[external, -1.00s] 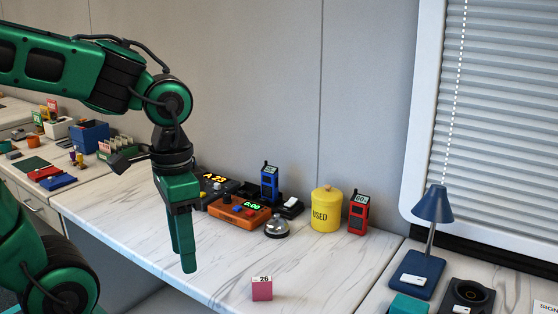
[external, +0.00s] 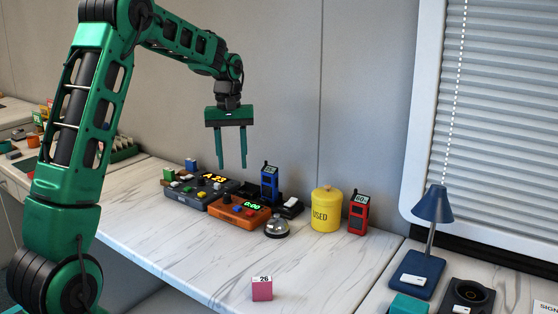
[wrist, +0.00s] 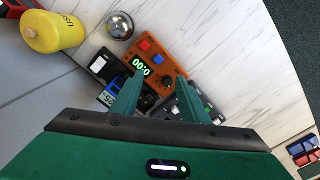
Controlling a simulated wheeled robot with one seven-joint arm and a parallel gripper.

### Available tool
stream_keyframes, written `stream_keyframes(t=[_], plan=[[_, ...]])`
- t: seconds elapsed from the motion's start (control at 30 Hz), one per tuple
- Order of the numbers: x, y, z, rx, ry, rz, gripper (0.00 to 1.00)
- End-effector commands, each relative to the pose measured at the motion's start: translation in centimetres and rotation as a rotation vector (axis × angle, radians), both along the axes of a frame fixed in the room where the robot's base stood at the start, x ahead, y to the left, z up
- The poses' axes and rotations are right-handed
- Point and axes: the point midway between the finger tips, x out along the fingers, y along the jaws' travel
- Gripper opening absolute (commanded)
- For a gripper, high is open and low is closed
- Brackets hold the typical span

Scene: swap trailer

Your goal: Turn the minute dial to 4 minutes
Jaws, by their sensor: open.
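The orange timer (external: 236,216) sits on the marble counter with a green display reading 0:00. It also shows in the wrist view (wrist: 161,62), with a blue button, a red button and a dark round dial (wrist: 168,81). My gripper (external: 231,167) is open and empty, with its fingers pointing down above the timer, apart from it. In the wrist view the two fingers (wrist: 160,76) appear on either side of the dial's end of the timer. Which way the dial points is too small to tell.
A grey device (external: 202,194) showing A 23 stands left of the timer. A blue handset (external: 269,184) stands behind it, a silver bell (external: 276,228) beside it. Further right are a yellow canister (external: 326,211) and red handset (external: 358,213). The front counter is clear except a pink block (external: 262,290).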

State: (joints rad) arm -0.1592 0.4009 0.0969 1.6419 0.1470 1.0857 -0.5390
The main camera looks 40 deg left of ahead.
Motion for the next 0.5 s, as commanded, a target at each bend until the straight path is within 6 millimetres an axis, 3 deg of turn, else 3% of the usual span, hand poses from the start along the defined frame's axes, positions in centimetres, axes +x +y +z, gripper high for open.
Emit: stream_keyframes(t=[0.1, 0.2, 0.5], plan=[[1.8, 3.3, -1.4, 0.016, 0.006, 0.079, 0.41], [2.5, 4.7, -2.0, 0.024, 0.006, 0.115, 0.41], [2.7, 5.2, -4.6, 0.026, 0.01, 0.13, 0.41]])
